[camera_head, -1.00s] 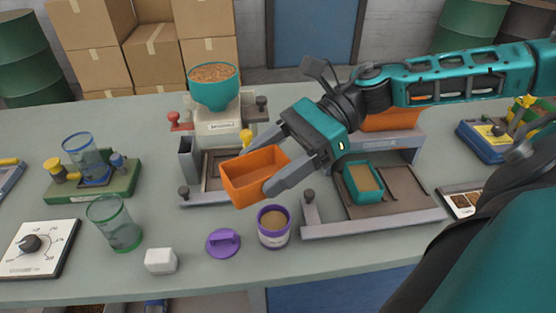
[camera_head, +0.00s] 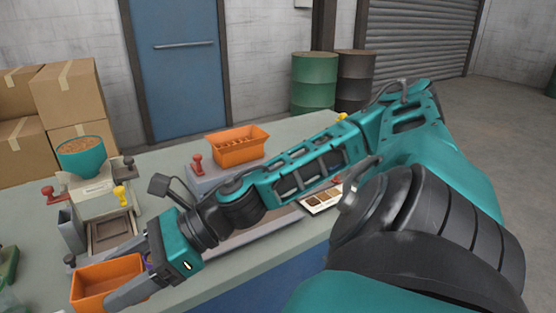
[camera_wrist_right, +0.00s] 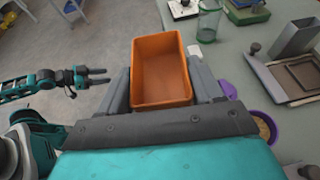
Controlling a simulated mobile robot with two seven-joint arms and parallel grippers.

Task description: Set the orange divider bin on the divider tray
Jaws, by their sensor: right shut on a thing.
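My right gripper (camera_head: 136,279) is shut on the orange divider bin (camera_head: 103,283), low at the left of the head view. In the right wrist view the bin (camera_wrist_right: 162,70) looks empty and sits between both fingers, held above the bench's front edge. The divider tray (camera_head: 252,238) lies under my right forearm, which hides most of it; only part of its front shows. The teal bin on it is hidden now. My left gripper (camera_wrist_right: 97,77) shows in the right wrist view with its fingers apart and empty, over the floor.
The divider's orange hopper (camera_head: 236,150) stands behind the tray with a red knob beside it. The sack filler (camera_head: 95,190) with its teal bowl is at the left. A purple lid (camera_wrist_right: 229,90), a tub (camera_wrist_right: 262,127) and a green-tinted cup (camera_wrist_right: 209,20) stand on the bench.

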